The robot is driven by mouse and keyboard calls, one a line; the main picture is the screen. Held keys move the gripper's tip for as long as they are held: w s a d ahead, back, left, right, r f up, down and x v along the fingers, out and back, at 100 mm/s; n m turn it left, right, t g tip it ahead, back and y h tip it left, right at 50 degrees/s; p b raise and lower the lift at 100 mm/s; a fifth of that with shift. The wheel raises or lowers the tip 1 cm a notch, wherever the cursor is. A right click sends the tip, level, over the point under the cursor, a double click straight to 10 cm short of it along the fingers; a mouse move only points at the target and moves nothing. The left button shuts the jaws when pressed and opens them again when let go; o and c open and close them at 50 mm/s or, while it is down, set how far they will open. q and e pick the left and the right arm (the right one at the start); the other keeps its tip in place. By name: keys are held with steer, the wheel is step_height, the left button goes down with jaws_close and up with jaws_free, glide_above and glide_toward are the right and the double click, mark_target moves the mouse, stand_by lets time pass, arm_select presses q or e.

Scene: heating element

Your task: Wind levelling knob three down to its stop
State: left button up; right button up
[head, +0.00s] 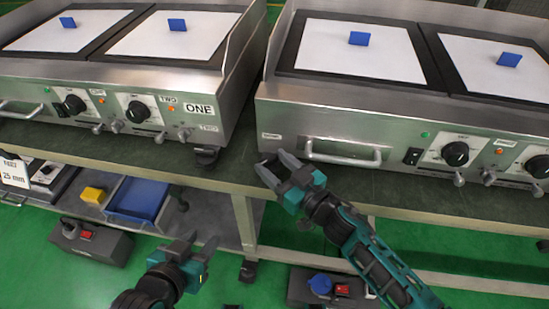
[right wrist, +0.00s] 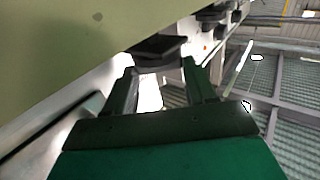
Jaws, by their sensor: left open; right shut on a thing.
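My right gripper (head: 276,164) reaches up to the front left corner of the right-hand griddle (head: 330,122). Its fingertips sit at a dark levelling knob under that corner, below a small label (head: 271,136) too small to read. In the right wrist view the dark knob (right wrist: 160,45) shows between the two fingertips (right wrist: 160,66), and the gripper is shut on it. How far the knob is from its stop cannot be told. My left gripper (head: 192,250) is open and empty, low in front of the bench.
The left griddle (head: 110,82), marked ONE, has a dark foot (head: 207,156) at its front right corner. A handle (head: 343,155) sticks out right of my right gripper. Below stand a blue tray (head: 137,198) and a yellow block (head: 93,195). The green floor lies in front.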

steer(key=shift+g+y, duration=0.3)
steer(key=shift+y, duration=0.1)
steer(key=o, duration=1)
steer(key=shift+o, duration=0.2)
steer(key=shift+s+d, duration=0.15)
steer(key=shift+d, duration=0.1)
steer(key=p+v, duration=0.2)
steer(key=v, duration=1)
steer(key=shift+s+p, duration=0.2)
steer(key=shift+p, duration=0.1)
